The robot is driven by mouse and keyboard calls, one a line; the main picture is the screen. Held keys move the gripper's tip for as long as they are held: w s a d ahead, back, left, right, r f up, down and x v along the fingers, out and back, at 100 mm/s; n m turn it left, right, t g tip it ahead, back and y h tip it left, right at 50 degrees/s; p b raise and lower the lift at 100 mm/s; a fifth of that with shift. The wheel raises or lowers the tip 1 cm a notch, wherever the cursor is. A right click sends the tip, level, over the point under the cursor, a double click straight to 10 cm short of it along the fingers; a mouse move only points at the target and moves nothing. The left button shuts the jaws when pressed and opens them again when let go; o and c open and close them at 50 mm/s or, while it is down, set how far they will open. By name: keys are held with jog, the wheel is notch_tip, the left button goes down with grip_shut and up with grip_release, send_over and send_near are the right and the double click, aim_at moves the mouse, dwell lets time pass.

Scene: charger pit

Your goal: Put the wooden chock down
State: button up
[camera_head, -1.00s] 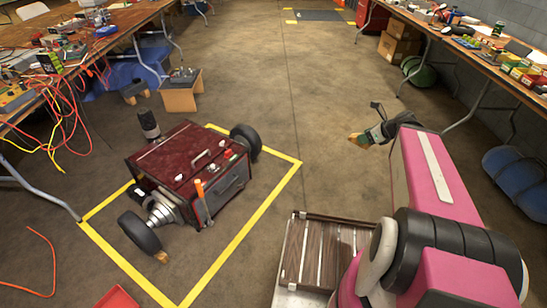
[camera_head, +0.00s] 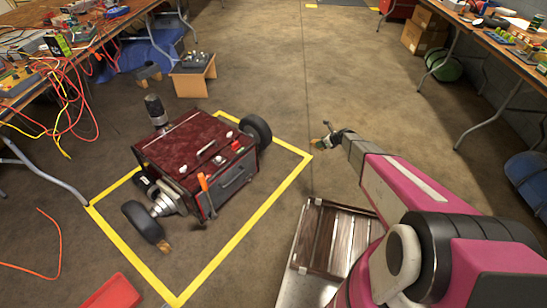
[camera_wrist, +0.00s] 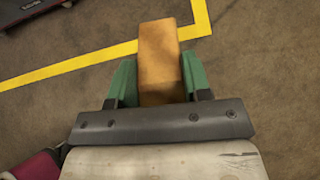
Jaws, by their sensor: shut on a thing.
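The wooden chock (camera_wrist: 160,65) is an orange-brown block between the green fingers of my gripper (camera_wrist: 161,84) in the wrist view. The fingers are shut on its two sides, and its far end overlaps the yellow floor line in that picture. In the head view my gripper (camera_head: 323,142) is small, just right of the yellow outline's far right corner, above the floor. The chock's height over the floor is hard to judge. A second small wooden block (camera_head: 165,247) lies on the floor against the near wheel of the dark red wheeled machine (camera_head: 196,155).
The yellow floor outline (camera_head: 243,231) surrounds the machine. A red tray (camera_head: 112,293) lies at the lower left. An orange cable (camera_head: 58,255) lies at left. A cluttered table (camera_head: 25,100) with hanging cables stands at left. The central aisle floor is clear.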

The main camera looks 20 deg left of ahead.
jog(key=shift+n+g, duration=0.3)
jog(key=a+f, duration=0.4)
jog(key=f, duration=0.2)
jog(key=w+a+f, duration=0.1)
jog(key=a+f, duration=0.3)
jog(key=f, duration=0.3)
jog(key=a+f, duration=0.4)
jog(key=f, duration=0.3)
jog(key=shift+w+a+f, duration=0.2)
jog(key=shift+w+a, duration=0.05)
jog(key=shift+w, duration=0.15)
jog(key=w+a, duration=0.2)
jog(key=a, duration=0.3)
jog(key=w+a, duration=0.2)
jog(key=a, duration=0.3)
jog(key=w+a, duration=0.2)
jog(key=a, duration=0.4)
jog(key=shift+a+f, duration=0.1)
jog(key=shift+w+a+f, duration=0.1)
jog(key=shift+w+a, duration=0.1)
jog(key=shift+a, duration=0.35)
notch_tip(320, 180, down, 3)
jog(key=shift+d+r, duration=0.15)
jog(key=shift+f, duration=0.3)
jog(key=shift+f, duration=0.1)
jog(key=o, duration=1)
jog(key=shift+c, duration=0.2)
